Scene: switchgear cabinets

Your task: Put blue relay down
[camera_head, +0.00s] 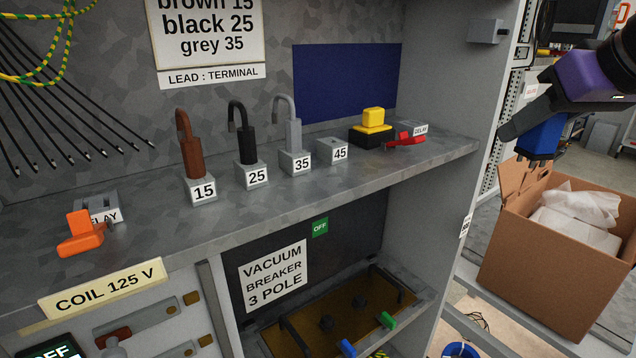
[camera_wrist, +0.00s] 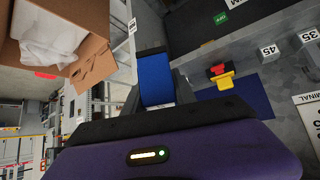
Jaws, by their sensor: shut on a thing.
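My gripper (camera_head: 545,122) is at the right of the head view, shut on the blue relay (camera_head: 537,142). The relay hangs below the fingers with dark pins at its lower end. It is in the air above the left back part of an open cardboard box (camera_head: 545,262), apart from it as far as I can tell. In the wrist view the blue relay (camera_wrist: 155,78) sits between my fingers (camera_wrist: 156,95), and the box (camera_wrist: 95,45) is at the upper left with white packing in it.
The metal shelf (camera_head: 330,180) bears blocks marked 15, 25, 35 and 45, a yellow and black button (camera_head: 372,125), a red relay part (camera_head: 405,139) and an orange one (camera_head: 80,235). The cabinet side wall (camera_head: 470,90) stands left of my gripper. A blue ring-shaped thing (camera_head: 460,350) lies below.

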